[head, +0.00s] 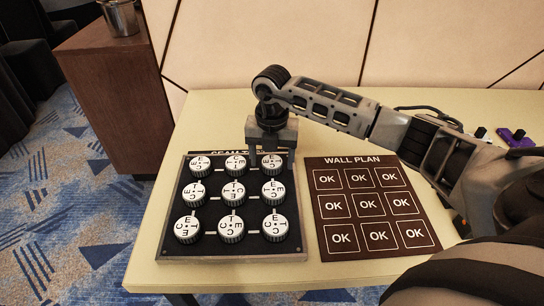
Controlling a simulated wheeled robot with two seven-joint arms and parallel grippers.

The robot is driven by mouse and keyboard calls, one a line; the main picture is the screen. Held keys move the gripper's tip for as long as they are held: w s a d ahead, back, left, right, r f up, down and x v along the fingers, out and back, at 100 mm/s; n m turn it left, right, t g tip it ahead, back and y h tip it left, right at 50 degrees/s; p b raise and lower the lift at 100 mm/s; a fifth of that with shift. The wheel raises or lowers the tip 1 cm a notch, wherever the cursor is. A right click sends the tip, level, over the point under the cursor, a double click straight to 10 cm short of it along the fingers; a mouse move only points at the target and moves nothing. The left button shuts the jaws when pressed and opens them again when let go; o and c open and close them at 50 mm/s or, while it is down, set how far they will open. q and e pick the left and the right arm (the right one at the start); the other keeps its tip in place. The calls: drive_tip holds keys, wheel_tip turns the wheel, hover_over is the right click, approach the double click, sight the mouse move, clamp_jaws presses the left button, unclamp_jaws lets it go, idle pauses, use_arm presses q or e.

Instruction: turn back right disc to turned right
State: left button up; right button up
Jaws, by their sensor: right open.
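A dark board (206,250) with several round white lettered discs in rows lies on the pale table. The back right disc (272,166) is in the far row, at the right end. My right gripper (271,160) points down over that disc, with its fingers at either side of it. The jaws are open; whether a finger touches the disc cannot be told. The gripper hides part of the board's heading. A brown wall plan card (326,237) with several OK squares lies right of the board. My left gripper is not in view.
The pale table (215,105) is clear behind the board. A purple object (516,138) and cables lie at the far right, beyond my right arm. A brown cabinet with a metal pot (120,18) stands at the left, beside the blue carpet.

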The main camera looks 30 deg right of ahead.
drive_tip(key=shift+c, duration=0.3)
drive_tip(key=c, duration=0.9)
drive_tip(key=shift+c, duration=0.2)
